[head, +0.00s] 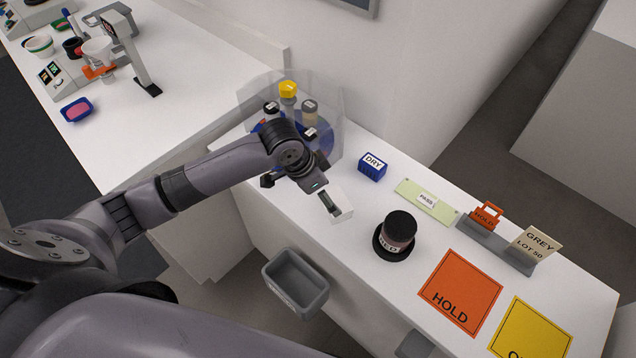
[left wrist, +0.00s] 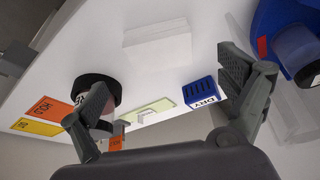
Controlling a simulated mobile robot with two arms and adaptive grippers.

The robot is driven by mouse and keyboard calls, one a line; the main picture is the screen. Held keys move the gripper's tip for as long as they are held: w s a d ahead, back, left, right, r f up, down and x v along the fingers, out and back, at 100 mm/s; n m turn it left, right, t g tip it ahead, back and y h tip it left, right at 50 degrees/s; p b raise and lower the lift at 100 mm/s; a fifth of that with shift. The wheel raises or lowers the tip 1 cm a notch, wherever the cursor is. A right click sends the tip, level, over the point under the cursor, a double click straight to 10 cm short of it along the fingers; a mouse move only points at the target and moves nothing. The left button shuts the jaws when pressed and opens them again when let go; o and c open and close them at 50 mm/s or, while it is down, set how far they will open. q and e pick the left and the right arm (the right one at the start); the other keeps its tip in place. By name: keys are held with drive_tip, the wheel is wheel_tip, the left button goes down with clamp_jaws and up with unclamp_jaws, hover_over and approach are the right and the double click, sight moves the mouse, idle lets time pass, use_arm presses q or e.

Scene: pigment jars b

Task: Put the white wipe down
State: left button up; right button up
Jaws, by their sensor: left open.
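The white wipe (head: 343,209) is a pale flat block on the white counter near its front edge, partly hidden behind my left gripper in the head view. The left wrist view shows the whole wipe (left wrist: 157,42) lying between the lines of the two fingers, beyond their tips. My left gripper (head: 299,191) is open and empty over the counter; its spread fingers also show in the left wrist view (left wrist: 168,92). No contact between fingers and wipe is visible. My right gripper is not in view.
A blue DRY holder (head: 372,167), a dark-lidded jar (head: 399,228), a PASS plate (head: 437,209) and a HOLD mat (head: 461,291) are to the right. A clear-walled blue turntable with jars (head: 335,135) stands behind the gripper. A grey bin (head: 297,283) is below the front edge.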

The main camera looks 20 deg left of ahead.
use_arm(q)
drive_tip(key=v, duration=0.5)
drive_tip(key=shift+f, duration=0.1)
idle(0.3)
